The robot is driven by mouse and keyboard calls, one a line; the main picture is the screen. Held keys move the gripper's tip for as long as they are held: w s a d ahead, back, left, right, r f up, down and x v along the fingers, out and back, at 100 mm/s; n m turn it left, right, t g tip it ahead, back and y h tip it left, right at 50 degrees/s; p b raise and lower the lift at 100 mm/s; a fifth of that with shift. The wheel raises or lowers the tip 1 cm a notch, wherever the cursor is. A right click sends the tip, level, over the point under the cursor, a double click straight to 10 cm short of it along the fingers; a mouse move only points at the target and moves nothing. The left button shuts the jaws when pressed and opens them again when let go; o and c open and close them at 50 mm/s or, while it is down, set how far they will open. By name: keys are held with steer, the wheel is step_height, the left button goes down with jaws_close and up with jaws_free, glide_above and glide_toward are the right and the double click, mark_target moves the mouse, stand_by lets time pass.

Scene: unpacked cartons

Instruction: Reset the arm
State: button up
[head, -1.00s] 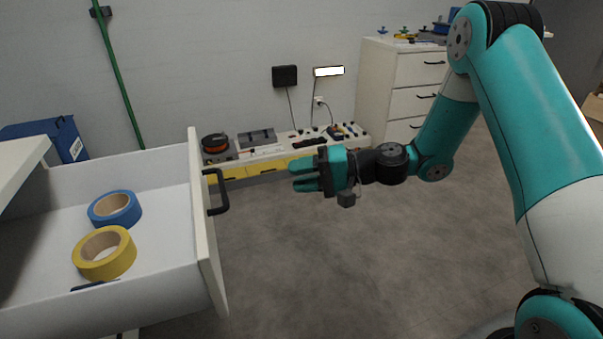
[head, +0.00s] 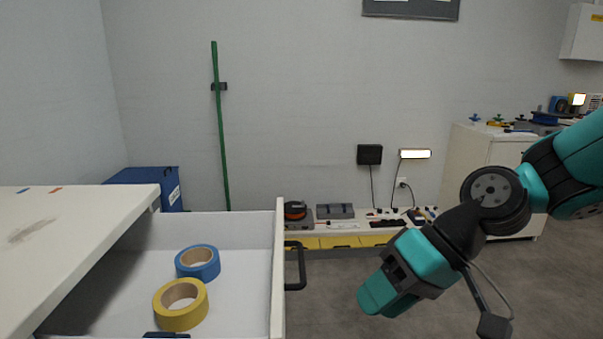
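My gripper (head: 379,296) is in the lower right middle of the head view, in the air to the right of an open drawer (head: 279,262). Its teal fingers point down and left and sit close together in this view, so I cannot tell whether they are open or shut. I see nothing held in it. It is apart from the drawer's black handle (head: 297,266). My arm reaches in from the right edge, and part of it is outside the picture.
The open drawer holds a blue tape roll (head: 198,262) and a yellow tape roll (head: 181,304). A white worktop (head: 80,235) is at the left. A low bench with tools (head: 345,240) lines the back wall. A white cabinet (head: 473,160) stands behind my arm. Grey floor (head: 335,275) is clear between.

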steer(key=s+d+r+n+h, duration=0.1)
steer(key=s+d+h, duration=0.1)
steer(key=s, duration=0.3)
steer(key=s+d+r+n+h, duration=0.1)
steer(key=s+d+r+h, duration=0.1)
steer(key=s, duration=0.4)
step_height(320, 180, up, 26)
steer(key=p, duration=2.7)
steer(key=shift+w+d+r, duration=0.2)
steer(key=shift+w+r, duration=0.05)
